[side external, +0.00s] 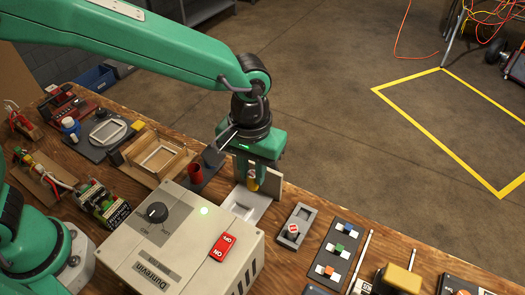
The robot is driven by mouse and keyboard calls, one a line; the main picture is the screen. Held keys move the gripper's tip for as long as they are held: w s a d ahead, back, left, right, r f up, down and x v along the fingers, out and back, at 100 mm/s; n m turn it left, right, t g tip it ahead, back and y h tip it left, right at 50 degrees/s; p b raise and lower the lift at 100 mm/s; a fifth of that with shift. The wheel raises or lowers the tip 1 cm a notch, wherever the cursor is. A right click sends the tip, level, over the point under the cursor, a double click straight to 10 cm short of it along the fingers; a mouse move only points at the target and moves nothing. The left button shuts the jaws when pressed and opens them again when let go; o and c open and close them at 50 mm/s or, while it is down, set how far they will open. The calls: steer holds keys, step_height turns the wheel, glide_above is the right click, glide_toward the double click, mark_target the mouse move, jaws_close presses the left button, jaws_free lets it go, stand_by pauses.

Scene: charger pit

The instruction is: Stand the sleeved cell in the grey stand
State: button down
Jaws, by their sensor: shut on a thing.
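My gripper (254,186) points down behind the large charger box, near the middle of the view. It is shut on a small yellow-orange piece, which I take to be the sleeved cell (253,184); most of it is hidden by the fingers. Just below and in front is a pale grey holder with a recess (243,207), with an upright plate behind it. Whether the cell touches this holder, and whether the holder is the grey stand, I cannot tell. A darker grey block (297,226) with a red-topped piece stands to the right.
The charger box (180,245) with a black knob and red switch fills the front. A red cup (195,173) and wooden tray (158,158) stand left of the gripper. A dark panel with coloured switches (337,252) lies to the right.

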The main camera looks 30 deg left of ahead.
steer(key=w+d+f, duration=0.1)
steer(key=w+d, duration=0.4)
steer(key=d, duration=0.5)
steer(key=shift+f, duration=0.4)
steer(key=shift+f, duration=0.2)
steer(key=shift+f, duration=3.05)
steer(key=shift+f, duration=1.05)
steer(key=c, duration=1.2)
jaws_free()
steer(key=shift+r, duration=0.1)
step_height(320, 180, up, 7)
